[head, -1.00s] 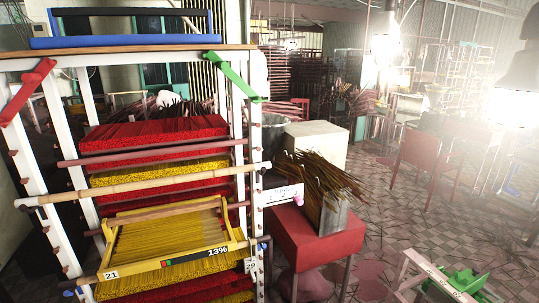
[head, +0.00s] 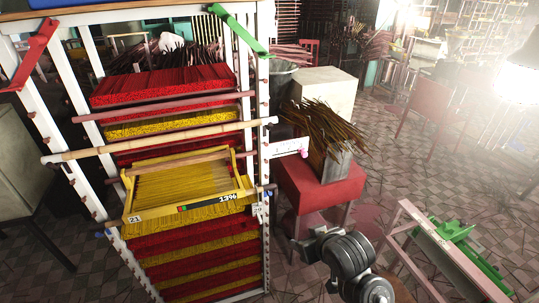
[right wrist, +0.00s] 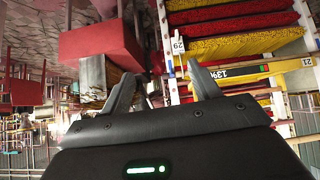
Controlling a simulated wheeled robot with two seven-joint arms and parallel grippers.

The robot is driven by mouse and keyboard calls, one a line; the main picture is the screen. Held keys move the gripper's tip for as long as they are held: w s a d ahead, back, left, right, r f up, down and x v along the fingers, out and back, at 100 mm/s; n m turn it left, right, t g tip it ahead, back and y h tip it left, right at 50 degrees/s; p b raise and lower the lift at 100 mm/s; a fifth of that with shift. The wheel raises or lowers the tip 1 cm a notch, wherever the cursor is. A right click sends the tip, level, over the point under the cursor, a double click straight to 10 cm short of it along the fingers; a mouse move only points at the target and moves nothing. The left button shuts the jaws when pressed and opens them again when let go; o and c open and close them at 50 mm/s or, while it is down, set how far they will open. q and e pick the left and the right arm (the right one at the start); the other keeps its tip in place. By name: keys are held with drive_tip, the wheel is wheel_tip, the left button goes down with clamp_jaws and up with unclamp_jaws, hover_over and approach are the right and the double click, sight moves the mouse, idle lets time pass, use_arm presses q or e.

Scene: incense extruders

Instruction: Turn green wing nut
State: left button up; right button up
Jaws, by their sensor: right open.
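A flat green bar (head: 238,29) is fixed slantwise at the upper right corner of the white rack (head: 263,120). Another green piece (head: 455,242) sits on a low white trestle at the lower right of the head view. I cannot tell which of the two is the wing nut. My right arm shows at the bottom of the head view, between rack and trestle. In the right wrist view my right gripper (right wrist: 165,88) has its two fingers spread with nothing between them. No green wing nut can be made out there. My left gripper is not in view.
The rack holds red and yellow incense bundles, a yellow tray (head: 185,190) and protruding poles (head: 160,141). A red stool (head: 318,185) bears a box of brown sticks (head: 325,130). A red chair (head: 428,105) stands behind. Tiled floor (head: 400,150) is clear between stool and chair.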

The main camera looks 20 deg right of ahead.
drive_tip(key=w+a+r+t, duration=0.1)
drive_tip(key=w+r+t, duration=0.1)
drive_tip(key=w+r, duration=0.55)
drive_tip(key=w+a+r+t, duration=0.1)
drive_tip(key=w+r+t, duration=0.3)
drive_tip(key=r, duration=0.7)
drive_tip(key=t, duration=0.3)
approach(268, 56)
drive_tip(key=shift+m, duration=0.3)
drive_tip(key=w+p, duration=0.2)
drive_tip(key=w, duration=0.2)
drive_tip(key=w+p, duration=0.3)
drive_tip(key=shift+w+a+r, duration=0.1)
drive_tip(key=shift+w+r, duration=0.05)
drive_tip(key=shift+w, duration=0.25)
drive_tip(key=shift+w+p, duration=0.35)
drive_tip(key=shift+w, duration=0.4)
drive_tip(key=c, duration=1)
